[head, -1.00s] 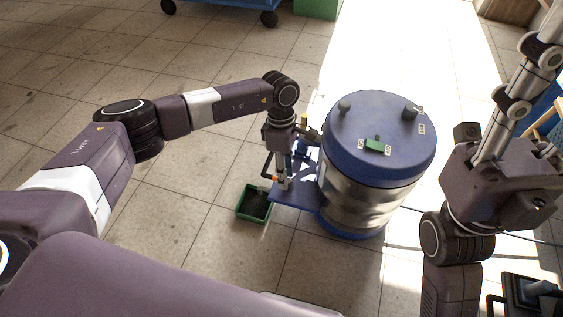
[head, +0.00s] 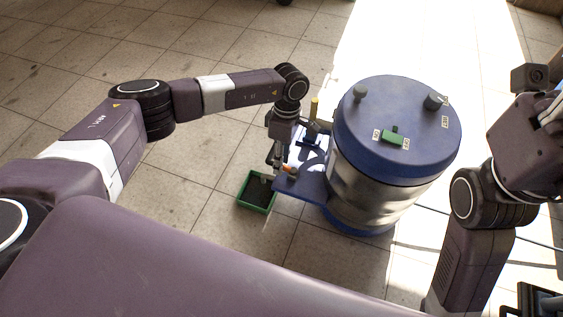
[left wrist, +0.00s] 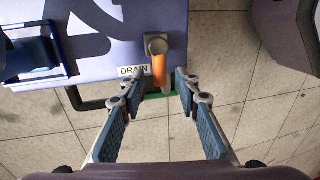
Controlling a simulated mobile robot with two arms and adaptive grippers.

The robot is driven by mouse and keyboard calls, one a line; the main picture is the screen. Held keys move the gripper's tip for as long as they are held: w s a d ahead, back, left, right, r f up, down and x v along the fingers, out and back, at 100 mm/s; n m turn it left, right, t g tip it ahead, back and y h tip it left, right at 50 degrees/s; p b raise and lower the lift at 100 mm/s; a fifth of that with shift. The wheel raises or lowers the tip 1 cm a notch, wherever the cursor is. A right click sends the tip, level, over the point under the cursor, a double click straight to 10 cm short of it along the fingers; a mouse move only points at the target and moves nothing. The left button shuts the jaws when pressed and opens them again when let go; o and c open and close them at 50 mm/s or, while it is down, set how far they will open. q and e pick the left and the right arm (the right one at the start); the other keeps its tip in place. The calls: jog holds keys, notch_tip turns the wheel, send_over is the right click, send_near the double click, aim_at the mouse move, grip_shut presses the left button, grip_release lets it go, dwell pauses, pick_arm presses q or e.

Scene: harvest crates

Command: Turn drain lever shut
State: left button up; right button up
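The orange drain lever (left wrist: 160,70) hangs from a round grey pivot on a blue plate, just beside the DRAIN label (left wrist: 132,71). It points toward my gripper in the left wrist view and also shows in the head view (head: 290,170). My left gripper (left wrist: 160,85) is open, with one finger on each side of the lever's free end and visible gaps to both. In the head view, my left gripper (head: 275,158) is at the plate's left edge.
The plate (head: 310,188) juts from a steel drum with a blue lid (head: 375,150). The lid carries black knobs and a green switch (head: 393,137). A green-rimmed tray (head: 252,209) of dark content sits on the floor below the plate. Tiled floor to the left is clear.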

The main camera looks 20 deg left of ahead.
pick_arm(q)
grip_shut()
